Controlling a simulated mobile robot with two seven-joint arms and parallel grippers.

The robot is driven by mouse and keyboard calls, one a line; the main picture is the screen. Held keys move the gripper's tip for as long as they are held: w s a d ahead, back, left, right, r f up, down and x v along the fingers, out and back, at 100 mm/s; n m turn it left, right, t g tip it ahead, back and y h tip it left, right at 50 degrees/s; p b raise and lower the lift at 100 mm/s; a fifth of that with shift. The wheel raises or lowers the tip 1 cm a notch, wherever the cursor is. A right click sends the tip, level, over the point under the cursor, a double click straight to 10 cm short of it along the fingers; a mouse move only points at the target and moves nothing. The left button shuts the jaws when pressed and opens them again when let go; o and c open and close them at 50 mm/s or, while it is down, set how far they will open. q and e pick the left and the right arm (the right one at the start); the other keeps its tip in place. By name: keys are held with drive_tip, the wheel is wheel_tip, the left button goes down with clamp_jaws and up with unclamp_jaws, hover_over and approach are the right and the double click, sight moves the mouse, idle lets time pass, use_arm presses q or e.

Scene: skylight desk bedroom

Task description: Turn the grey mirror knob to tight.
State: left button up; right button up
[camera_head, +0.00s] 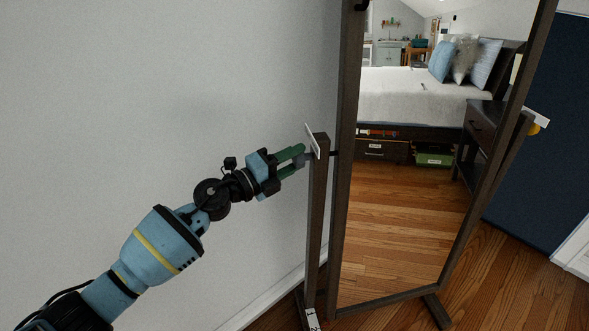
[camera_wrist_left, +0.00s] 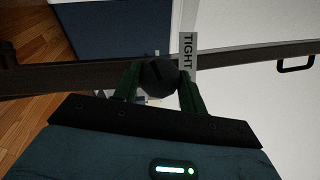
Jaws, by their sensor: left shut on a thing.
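The grey mirror knob (camera_wrist_left: 158,77) sits between the green fingers of my left gripper (camera_wrist_left: 158,88) in the left wrist view. The gripper is shut on it. A dark line marks the knob's face. A white label reading TIGHT (camera_wrist_left: 189,58) stands beside the knob, at its right in that view. In the head view my left gripper (camera_head: 297,156) reaches the top of the mirror stand's left post (camera_head: 317,210), and the knob is mostly hidden there by the fingers. The tall framed mirror (camera_head: 400,230) stands to the right of that post. My right gripper is not in view.
A pale wall (camera_head: 150,90) runs close behind my left arm. A yellow knob (camera_head: 534,128) with a white plate is on the stand's far post. A dark blue panel (camera_head: 550,100) stands at the right. The bed and drawers show in the mirror. The wooden floor looks clear.

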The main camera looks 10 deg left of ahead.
use_arm(q)
drive_tip(key=m+h+b, duration=0.1)
drive_tip(key=m+b, duration=0.2)
drive_tip(key=b, duration=0.1)
drive_tip(key=m+h+b, duration=0.1)
drive_tip(key=m+b, duration=0.2)
drive_tip(key=b, duration=0.1)
drive_tip(key=f+m+h+b, duration=0.1)
drive_tip(key=m+b, duration=0.1)
drive_tip(key=b, duration=0.2)
drive_tip(key=shift+w+m+h+b, duration=0.1)
drive_tip(key=shift+m+h+b, duration=0.2)
drive_tip(key=shift+m, duration=0.1)
drive_tip(key=shift+r+m+g+h+b, duration=0.25)
drive_tip(key=shift+m+h+b, duration=0.25)
drive_tip(key=shift+m+b, duration=0.9)
drive_tip(key=shift+b, duration=0.3)
drive_tip(key=shift+r+m, duration=0.1)
drive_tip(key=shift+m, duration=0.2)
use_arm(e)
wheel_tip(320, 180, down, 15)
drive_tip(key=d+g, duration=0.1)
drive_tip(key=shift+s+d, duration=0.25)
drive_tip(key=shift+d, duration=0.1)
use_arm(q)
drive_tip(key=o, duration=0.9)
drive_tip(key=shift+o, duration=0.3)
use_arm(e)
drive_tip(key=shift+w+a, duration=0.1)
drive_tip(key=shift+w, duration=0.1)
